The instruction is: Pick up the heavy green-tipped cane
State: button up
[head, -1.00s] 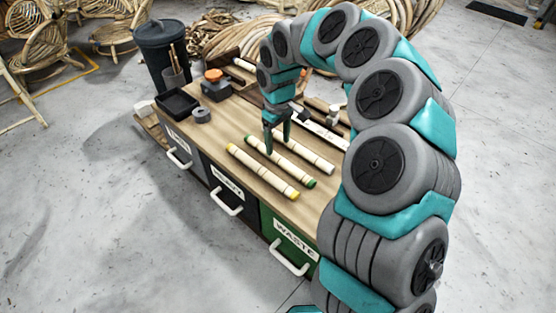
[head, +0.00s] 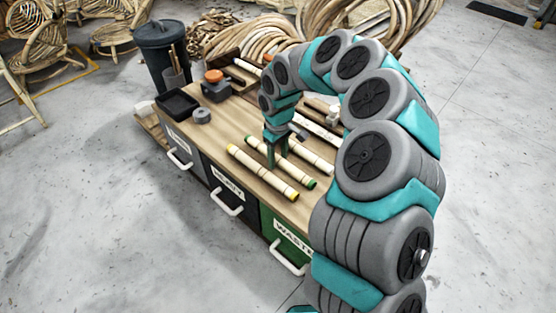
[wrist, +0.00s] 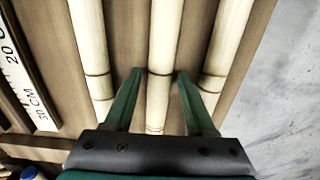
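The green-tipped cane (head: 297,174) lies on the wooden bench top, the middle of three pale canes side by side. Its near right end is green. My gripper (head: 277,156) points down over its mid-length. In the wrist view, my gripper (wrist: 160,73) is open, with one green finger on each side of the middle cane (wrist: 161,40). Gaps show between the fingers and that cane. No cane tips show there. The yellow-tipped cane (head: 262,172) lies in front, and a third cane (head: 314,157) lies behind. Weight cannot be seen.
A ruler (wrist: 24,75) lies beyond the third cane. A black tray (head: 178,103), a grey roll (head: 202,116) and an orange-topped object (head: 213,77) stand at the bench's left end. Labelled drawers with white handles line the front, including a green waste drawer (head: 284,236).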

grip_shut()
jog(key=shift+r, duration=0.15)
dwell(0.4)
